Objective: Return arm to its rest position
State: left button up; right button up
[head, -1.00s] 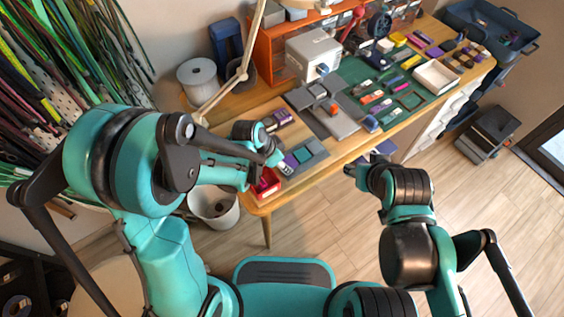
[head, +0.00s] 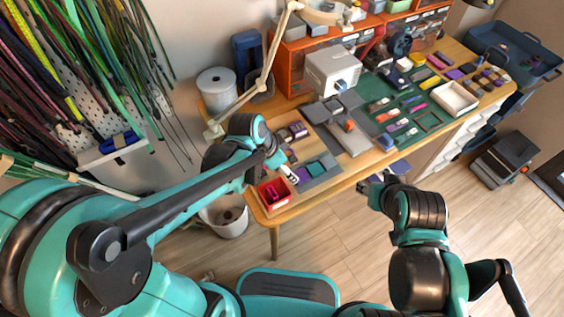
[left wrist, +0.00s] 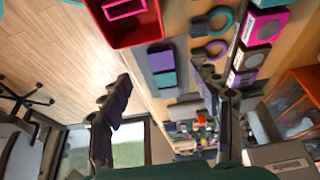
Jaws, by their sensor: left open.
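My left arm reaches in from the left, over the near left end of the wooden workbench (head: 342,184). My left gripper (head: 281,166) is above the bench front, close to a red bin (head: 274,194) and a grey mat with purple and teal blocks (head: 318,171). In the left wrist view my left gripper (left wrist: 163,84) has its fingers wide apart with nothing between them. My right gripper (head: 375,184) is off the bench's front edge over the floor, apart from the tabletop. Its fingers are small and dark, and their opening is unclear.
A white box-shaped device (head: 332,70), a lamp arm (head: 262,85) and a spool (head: 217,88) stand toward the back. Hanging cords (head: 95,70) fill the left wall. A bin (head: 228,216) stands below the bench. The floor at front right (head: 330,225) is clear.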

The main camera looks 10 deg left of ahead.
pick_arm(q)
jog(key=shift+v, duration=1.8)
jog(key=s+a+r+n+t+y, duration=0.3)
jog(key=s+a+r+n+t, duration=0.1)
jog(key=s+a+n, duration=0.4)
jog(key=a+r+n, duration=0.1)
jog(key=a+n, duration=0.1)
jog(key=a, duration=0.2)
jog(key=shift+r+n+t+y, duration=0.25)
jog(key=shift+n+t+y, duration=0.05)
jog(key=shift+n, duration=0.1)
